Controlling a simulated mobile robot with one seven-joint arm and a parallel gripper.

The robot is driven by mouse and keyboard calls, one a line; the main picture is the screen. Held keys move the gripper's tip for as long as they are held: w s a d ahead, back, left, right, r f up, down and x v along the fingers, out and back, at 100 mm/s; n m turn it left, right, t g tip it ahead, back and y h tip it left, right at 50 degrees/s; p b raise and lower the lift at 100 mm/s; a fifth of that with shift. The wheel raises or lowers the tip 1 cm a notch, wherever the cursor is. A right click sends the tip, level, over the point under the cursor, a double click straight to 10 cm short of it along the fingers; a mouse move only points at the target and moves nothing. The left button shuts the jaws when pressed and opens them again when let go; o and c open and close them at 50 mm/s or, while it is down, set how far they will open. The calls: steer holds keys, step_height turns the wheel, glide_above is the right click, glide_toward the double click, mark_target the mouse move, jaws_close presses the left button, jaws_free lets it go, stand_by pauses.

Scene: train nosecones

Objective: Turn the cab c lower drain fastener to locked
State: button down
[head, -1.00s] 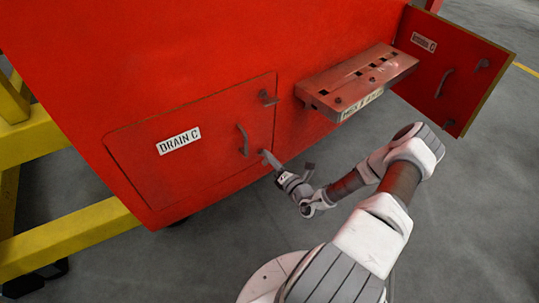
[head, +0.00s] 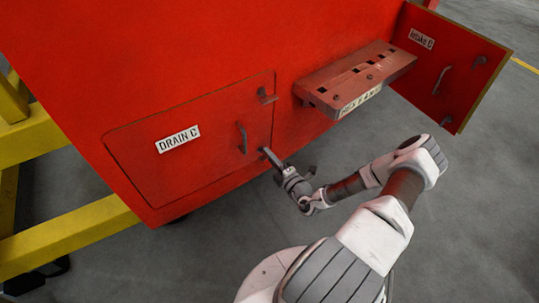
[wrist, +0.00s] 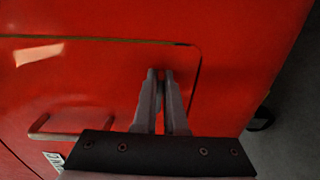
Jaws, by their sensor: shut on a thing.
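The red drain door (head: 190,165), labelled DRAIN C, lies closed in its frame in the head view. Its lower fastener sits at the door's right edge, below the grey handle (head: 243,141). My gripper (head: 268,155) is at that spot, shut on the lower fastener. In the wrist view the two fingertips (wrist: 160,75) are close together near the rounded corner of the door seam. The fastener is mostly hidden between them, so its exact angle cannot be told. The upper fastener (head: 267,96) sticks out across the right seam, clear of the gripper.
A red perforated step (head: 358,75) juts out above and right of the gripper. The intake door (head: 450,65) stands open at the far right. A yellow frame (head: 70,235) stands at left. Grey floor (head: 450,230) is free at right. The door handle (wrist: 65,120) lies left of the fingers.

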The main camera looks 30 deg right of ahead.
steer(key=shift+a, duration=0.1)
stand_by(0.4)
steer(key=c, duration=1)
jaws_free()
